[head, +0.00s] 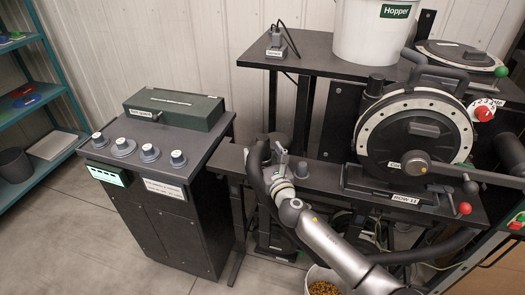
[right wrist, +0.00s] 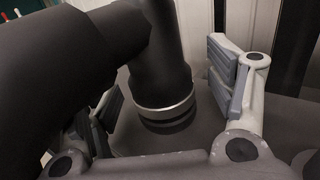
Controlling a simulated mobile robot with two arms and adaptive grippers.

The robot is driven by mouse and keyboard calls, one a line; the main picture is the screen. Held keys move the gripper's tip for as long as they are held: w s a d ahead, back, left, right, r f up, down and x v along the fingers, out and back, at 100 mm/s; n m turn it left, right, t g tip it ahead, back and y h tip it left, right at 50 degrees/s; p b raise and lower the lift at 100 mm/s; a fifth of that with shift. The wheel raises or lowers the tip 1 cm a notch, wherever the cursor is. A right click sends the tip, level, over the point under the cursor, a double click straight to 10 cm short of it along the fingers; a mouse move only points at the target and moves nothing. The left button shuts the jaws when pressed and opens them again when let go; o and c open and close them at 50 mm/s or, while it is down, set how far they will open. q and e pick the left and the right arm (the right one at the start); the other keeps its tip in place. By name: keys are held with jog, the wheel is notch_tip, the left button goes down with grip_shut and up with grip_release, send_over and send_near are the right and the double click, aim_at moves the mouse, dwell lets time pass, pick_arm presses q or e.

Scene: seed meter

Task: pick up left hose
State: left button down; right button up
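A thick black hose (head: 256,172) arches up at the left end of the machine's bench in the head view and curves down beside it. In the right wrist view the black hose (right wrist: 165,60) ends in a collar with a metal ring (right wrist: 166,108). My right gripper (head: 277,152) is at the hose's upper part. In the right wrist view its grey finger pads stand on either side of the hose end, with a clear gap on the right side. The left pad is partly hidden behind the hose. My left gripper is not in view.
A round black seed meter housing (head: 415,132) stands on the bench to the right. A white hopper (head: 372,30) stands on the shelf above. A control cabinet with knobs (head: 150,155) is at the left. A bucket of seed (head: 325,288) is below my arm.

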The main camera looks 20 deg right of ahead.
jog(key=c, duration=1.2)
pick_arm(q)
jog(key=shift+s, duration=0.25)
